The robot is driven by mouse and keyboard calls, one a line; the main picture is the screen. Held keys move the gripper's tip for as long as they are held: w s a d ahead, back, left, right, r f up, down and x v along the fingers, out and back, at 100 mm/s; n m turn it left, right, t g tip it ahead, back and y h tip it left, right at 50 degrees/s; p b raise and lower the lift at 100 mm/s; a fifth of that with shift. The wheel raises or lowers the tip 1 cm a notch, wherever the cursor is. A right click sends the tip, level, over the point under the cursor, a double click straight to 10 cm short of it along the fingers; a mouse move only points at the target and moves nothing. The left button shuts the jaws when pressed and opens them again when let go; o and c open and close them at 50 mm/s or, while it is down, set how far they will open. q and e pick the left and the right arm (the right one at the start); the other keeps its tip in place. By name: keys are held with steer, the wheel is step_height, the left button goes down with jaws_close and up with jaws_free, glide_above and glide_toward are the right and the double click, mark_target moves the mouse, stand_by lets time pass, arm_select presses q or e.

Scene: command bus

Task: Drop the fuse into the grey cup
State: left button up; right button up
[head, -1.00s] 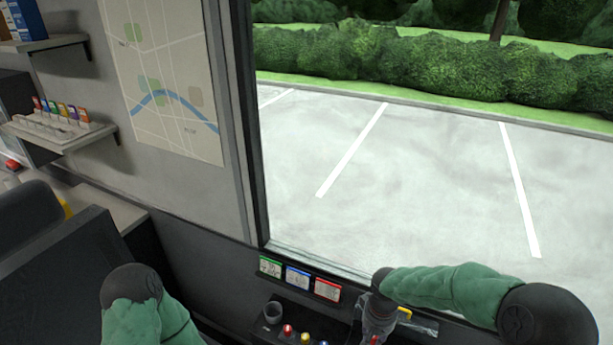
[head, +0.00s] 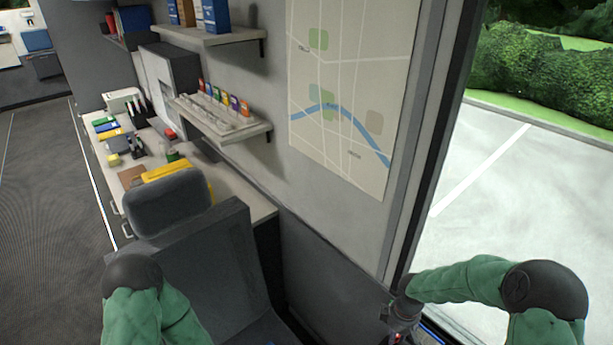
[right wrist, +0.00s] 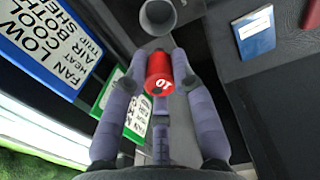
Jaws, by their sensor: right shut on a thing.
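In the right wrist view, a red cylindrical fuse (right wrist: 158,72) marked 10 is held between the purple-grey fingers of my right gripper (right wrist: 158,62). The gripper is shut on it. The round grey cup (right wrist: 158,15) is just beyond the fuse at the top of that view, with its open mouth visible and a gap in the picture between the two. In the head view my right gripper (head: 402,337) is at the bottom edge, mostly cut off, and the cup is out of frame. My left arm shows, but its gripper is not visible.
In the right wrist view, a blue label card (right wrist: 52,45) and a green one (right wrist: 110,105) are at left, and a blue booklet (right wrist: 255,35) at right. The head view shows a dark seat (head: 200,265), a cluttered desk, wall shelves, a map (head: 340,90) and a window.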

steer(key=shift+s+d+n, duration=0.15)
steer(key=shift+d+n, duration=0.35)
step_height(320, 180, down, 7)
steer(key=n+b, duration=0.1)
steer(key=b, duration=0.3)
steer(key=shift+d+r, duration=0.2)
steer(key=shift+d, duration=0.25)
steer(key=o, duration=0.9)
steer(key=shift+o, duration=0.2)
steer(key=shift+r, duration=0.1)
steer(key=shift+r, duration=0.1)
